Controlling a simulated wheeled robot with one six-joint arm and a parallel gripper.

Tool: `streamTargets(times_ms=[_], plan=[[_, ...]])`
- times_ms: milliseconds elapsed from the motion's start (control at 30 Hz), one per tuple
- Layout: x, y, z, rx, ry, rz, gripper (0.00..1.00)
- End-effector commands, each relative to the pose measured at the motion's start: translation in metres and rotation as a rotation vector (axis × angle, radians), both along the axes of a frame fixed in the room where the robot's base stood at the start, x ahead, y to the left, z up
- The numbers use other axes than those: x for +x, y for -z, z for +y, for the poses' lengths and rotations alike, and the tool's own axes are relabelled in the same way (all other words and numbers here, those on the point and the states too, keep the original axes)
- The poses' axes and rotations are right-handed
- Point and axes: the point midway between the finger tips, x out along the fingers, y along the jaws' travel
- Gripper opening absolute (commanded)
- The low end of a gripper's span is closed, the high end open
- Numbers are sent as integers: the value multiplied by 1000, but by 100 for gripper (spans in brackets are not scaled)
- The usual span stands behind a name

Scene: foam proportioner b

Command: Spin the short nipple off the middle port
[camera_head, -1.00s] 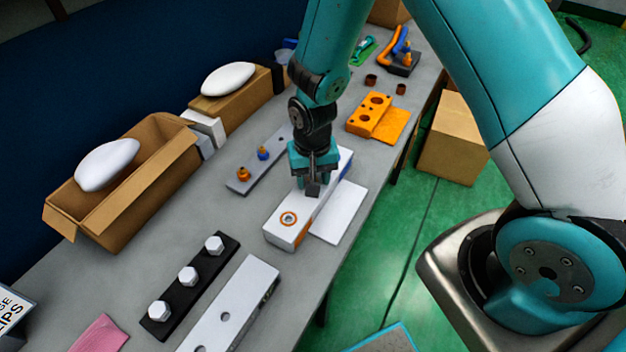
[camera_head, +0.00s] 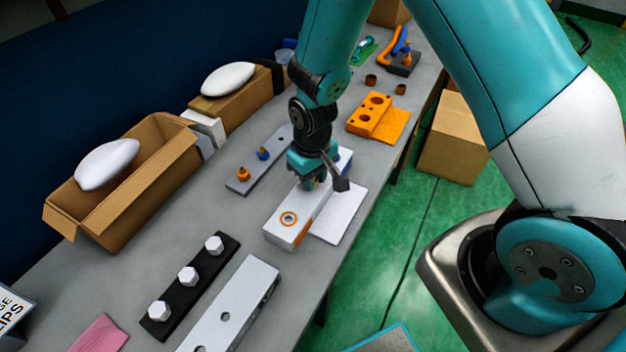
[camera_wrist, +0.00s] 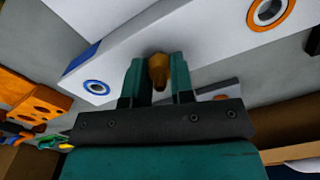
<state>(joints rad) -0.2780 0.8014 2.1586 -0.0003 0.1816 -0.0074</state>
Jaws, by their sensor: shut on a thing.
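The white port block (camera_head: 288,233) lies on the grey bench, with an orange-ringed port (camera_head: 288,218) at its near end. In the wrist view, the block (camera_wrist: 196,43) also shows a blue-ringed port (camera_wrist: 97,87) at its other end. My gripper (camera_head: 310,183) is over the middle of the block, pointing down. In the wrist view my gripper (camera_wrist: 159,80) has its two teal fingers closed on either side of a brass-coloured short nipple (camera_wrist: 159,71) at the middle port. The nipple's seat is in shadow, so I cannot tell how far it is threaded in.
A white plate (camera_head: 340,214) lies right of the block. Left of it is a grey rack (camera_head: 250,174) with an orange and a blue-topped fitting. A black strip (camera_head: 208,267) with white hex pieces and another white block (camera_head: 232,312) lie nearer. An orange block (camera_head: 369,116) is farther back.

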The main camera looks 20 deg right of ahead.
Motion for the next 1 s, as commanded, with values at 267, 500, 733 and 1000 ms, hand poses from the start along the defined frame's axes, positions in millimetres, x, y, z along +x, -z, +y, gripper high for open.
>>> streamTargets(times_ms=[267, 500, 733, 1000], plan=[[0, 0, -1, -1, -382, 0, 34], [0, 0, 0, 0, -379, 0, 52], [1, -7, 0, -1, -378, -1, 52], [1, -63, 0, 0, -378, -7, 52]])
